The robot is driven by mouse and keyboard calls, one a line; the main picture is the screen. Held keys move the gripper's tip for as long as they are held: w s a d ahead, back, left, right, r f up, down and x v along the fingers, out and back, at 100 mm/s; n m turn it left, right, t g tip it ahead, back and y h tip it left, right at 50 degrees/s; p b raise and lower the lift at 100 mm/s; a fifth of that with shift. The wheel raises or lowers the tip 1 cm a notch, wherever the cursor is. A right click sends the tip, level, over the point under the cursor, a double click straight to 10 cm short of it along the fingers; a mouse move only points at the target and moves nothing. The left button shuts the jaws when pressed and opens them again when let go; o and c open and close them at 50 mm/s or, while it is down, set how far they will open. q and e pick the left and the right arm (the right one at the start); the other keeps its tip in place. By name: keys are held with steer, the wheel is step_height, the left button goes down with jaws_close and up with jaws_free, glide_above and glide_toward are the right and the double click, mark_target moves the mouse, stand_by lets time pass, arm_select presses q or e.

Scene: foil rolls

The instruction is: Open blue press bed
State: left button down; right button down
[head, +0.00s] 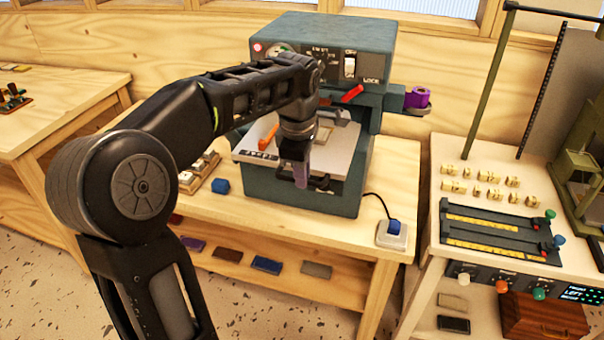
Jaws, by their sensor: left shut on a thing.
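The blue-grey press (325,45) stands on the wooden table against the wall. Its pale bed plate (345,163) shows at the front of the press, with an orange piece (268,138) on its left and a dark clamp at its back. My left gripper (301,178) points down at the bed's front edge, shut on the dark bed handle (319,182). The gripper hides part of the handle and plate. A red lever (352,94) sticks out below the press head. My right gripper is not in view.
A blue block (220,186) and a wooden type tray (200,172) lie left of the press. A blue button on a white box (392,234) sits at the table's front right. A purple foil roll (417,97) hangs at the press's right side.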

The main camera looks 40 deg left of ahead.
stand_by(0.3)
arm_select(q)
steer(key=c, duration=1.7)
jaws_free()
steer(key=shift+c, duration=0.2)
step_height(320, 180, up, 8)
steer(key=s, duration=0.1)
steer(key=shift+s+d+f+p, duration=0.15)
steer(key=shift+s+d+p, duration=0.1)
steer(key=shift+d+p, duration=0.1)
